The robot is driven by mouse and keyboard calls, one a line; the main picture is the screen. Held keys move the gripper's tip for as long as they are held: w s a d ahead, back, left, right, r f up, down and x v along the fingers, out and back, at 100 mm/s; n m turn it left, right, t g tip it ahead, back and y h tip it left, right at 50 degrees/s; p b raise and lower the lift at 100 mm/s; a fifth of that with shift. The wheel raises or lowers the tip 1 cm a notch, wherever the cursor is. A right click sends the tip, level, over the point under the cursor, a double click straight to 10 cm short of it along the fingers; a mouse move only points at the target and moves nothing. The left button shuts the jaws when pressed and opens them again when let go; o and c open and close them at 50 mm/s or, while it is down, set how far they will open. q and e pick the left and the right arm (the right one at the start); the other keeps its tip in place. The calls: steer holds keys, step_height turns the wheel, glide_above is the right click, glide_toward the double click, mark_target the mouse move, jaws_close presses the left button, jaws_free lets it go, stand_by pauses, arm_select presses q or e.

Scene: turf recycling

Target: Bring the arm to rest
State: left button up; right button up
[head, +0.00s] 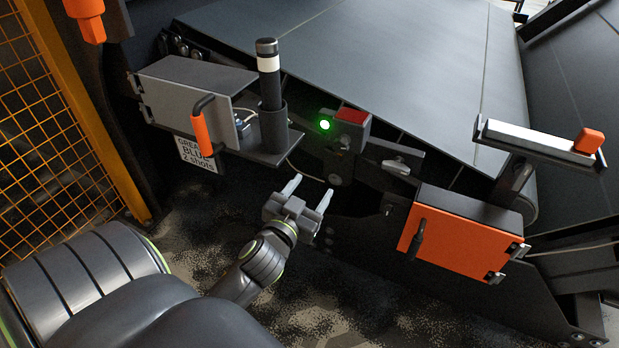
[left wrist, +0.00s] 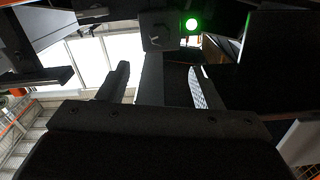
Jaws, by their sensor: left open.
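My left gripper (head: 307,190) is open and empty in the middle of the head view. Its two fingers point up and away toward the machine's side, below the small box (head: 351,130) with a red top and a lit green lamp (head: 324,125). The fingers look apart from the machine. In the left wrist view the open fingers (left wrist: 155,85) have nothing between them, and the green lamp (left wrist: 192,24) glows above. My right gripper is not in view.
A grey box (head: 190,90) with an orange handle and a black post (head: 268,75) with a white band stand left of the lamp. An orange box (head: 458,240) juts out at right. A conveyor belt (head: 400,60) lies behind. An orange mesh fence (head: 50,120) stands at left.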

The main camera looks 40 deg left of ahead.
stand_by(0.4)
